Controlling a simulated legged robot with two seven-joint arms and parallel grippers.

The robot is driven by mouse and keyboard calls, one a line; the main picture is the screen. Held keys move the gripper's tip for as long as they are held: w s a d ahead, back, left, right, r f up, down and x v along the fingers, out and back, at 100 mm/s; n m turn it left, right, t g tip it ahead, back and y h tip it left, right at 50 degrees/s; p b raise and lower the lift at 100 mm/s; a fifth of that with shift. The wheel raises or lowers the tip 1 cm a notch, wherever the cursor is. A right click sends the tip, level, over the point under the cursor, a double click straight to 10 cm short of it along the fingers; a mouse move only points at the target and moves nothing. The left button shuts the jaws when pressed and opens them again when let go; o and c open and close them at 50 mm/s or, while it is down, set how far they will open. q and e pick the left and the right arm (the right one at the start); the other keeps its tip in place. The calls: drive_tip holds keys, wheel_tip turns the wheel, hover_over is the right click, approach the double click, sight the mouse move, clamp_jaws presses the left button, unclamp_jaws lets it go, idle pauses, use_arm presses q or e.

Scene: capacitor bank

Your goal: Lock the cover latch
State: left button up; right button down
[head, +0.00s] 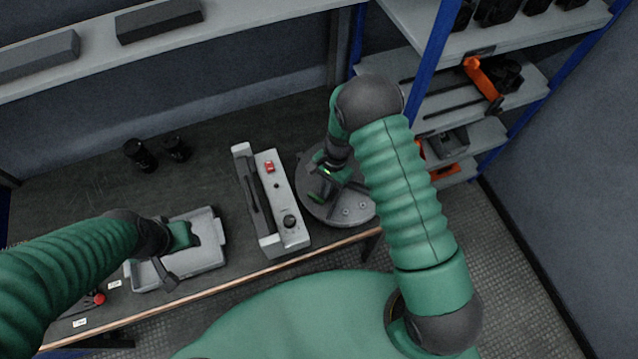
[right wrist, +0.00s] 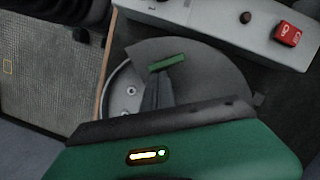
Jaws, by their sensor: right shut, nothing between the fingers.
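A round grey housing (head: 352,211) sits at the table's right end. In the right wrist view a flat dark-grey cover plate (right wrist: 205,62) lies over part of it, and the uncovered light-grey part (right wrist: 122,92) shows screws. I cannot make out the cover latch; it may be hidden by my gripper. My right gripper (head: 320,192) is over the round housing, shut and empty. Its green-tipped fingers (right wrist: 167,64) show together above the cover in the right wrist view; contact is unclear. My left gripper (head: 178,262) is over a grey tray (head: 212,256); its opening is unclear.
A control box (head: 292,229) with a red switch (head: 269,166) and black knob stands left of the housing. Two black cylinders (head: 140,155) stand at the back. A shelf rack with a blue post (head: 428,55) rises behind on the right.

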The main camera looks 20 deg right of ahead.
drive_tip(key=m, duration=0.2)
drive_tip(key=s+m+t, duration=0.1)
drive_tip(key=m, duration=0.1)
drive_tip(key=shift+s+a+m, duration=0.1)
drive_tip(key=shift+s+m, duration=0.1)
drive_tip(key=shift+m, duration=0.2)
use_arm(q)
drive_tip(key=shift+r, duration=0.3)
use_arm(e)
drive_tip(key=shift+w+a, duration=0.1)
drive_tip(key=shift+w, duration=0.05)
drive_tip(key=shift+w+a+p, duration=0.25)
drive_tip(key=shift+a+p, duration=0.05)
drive_tip(key=shift+p, duration=0.05)
use_arm(q)
drive_tip(key=shift+s+d+r, duration=0.1)
drive_tip(key=shift+d+r, duration=0.15)
drive_tip(key=shift+d, duration=0.1)
use_arm(e)
drive_tip(key=shift+w+a+y, duration=0.1)
drive_tip(key=shift+a+y, duration=0.05)
drive_tip(key=shift+y, duration=0.15)
use_arm(q)
drive_tip(key=shift+d, duration=0.1)
